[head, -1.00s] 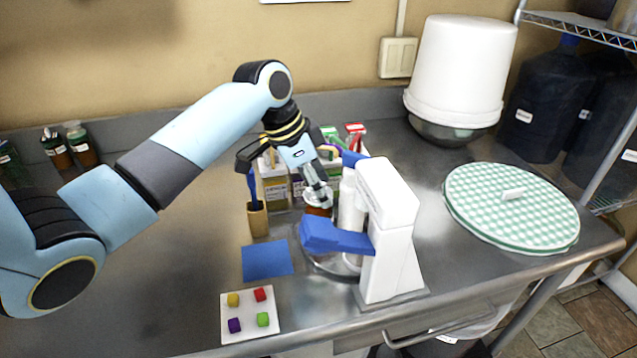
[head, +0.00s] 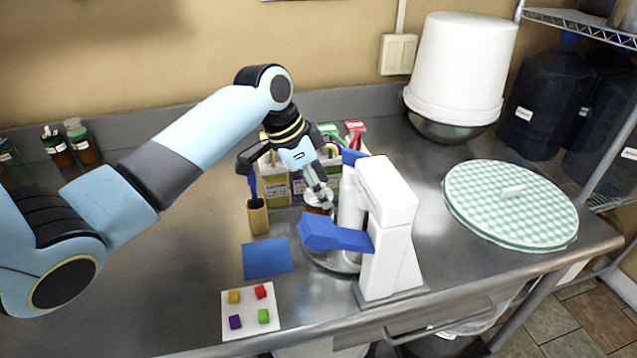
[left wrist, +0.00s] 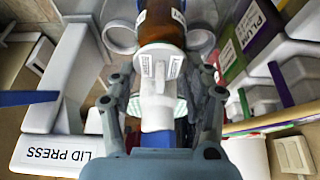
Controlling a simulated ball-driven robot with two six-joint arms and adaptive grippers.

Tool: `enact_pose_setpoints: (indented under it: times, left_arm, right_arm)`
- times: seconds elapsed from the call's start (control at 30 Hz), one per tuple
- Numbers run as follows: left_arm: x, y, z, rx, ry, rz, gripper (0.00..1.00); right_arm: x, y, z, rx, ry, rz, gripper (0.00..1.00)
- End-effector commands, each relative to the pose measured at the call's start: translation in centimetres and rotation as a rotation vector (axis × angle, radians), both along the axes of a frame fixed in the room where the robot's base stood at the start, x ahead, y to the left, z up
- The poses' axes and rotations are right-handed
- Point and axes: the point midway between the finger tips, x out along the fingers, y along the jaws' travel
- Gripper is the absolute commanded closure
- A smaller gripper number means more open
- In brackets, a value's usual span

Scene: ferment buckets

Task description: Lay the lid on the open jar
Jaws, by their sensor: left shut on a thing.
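My left gripper (head: 319,195) reaches down beside the white lid press (head: 388,210). In the left wrist view its fingers (left wrist: 160,88) are on either side of a small white lid (left wrist: 157,75) with an upright grip and are shut on it. An amber jar (left wrist: 160,25) with a white label is right at the lid, beyond the fingertips. In the head view the jar (head: 316,209) is mostly hidden by the fingers and the press's blue arm. I cannot tell whether the lid touches the jar's rim. My right gripper is out of view.
The press's blue arm (head: 335,236) is close to my fingers. Labelled bottles (head: 276,187) stand behind, and a brown cup (head: 258,217) at left. A blue mat (head: 268,259) and a white tile (head: 236,323) with coloured cubes lie in front. A checkered round cover (head: 475,200) lies right.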

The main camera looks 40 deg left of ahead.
Motion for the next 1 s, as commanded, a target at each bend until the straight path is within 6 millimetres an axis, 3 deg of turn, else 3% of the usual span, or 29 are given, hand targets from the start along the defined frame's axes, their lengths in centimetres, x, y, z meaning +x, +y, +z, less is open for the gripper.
enact_pose_setpoints:
  times: [1.0]
  left_arm:
    - [0.02, -0.01, -0.26, 0.000, -0.001, -0.001, 0.70]
  right_arm:
    - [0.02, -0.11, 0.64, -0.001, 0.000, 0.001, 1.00]
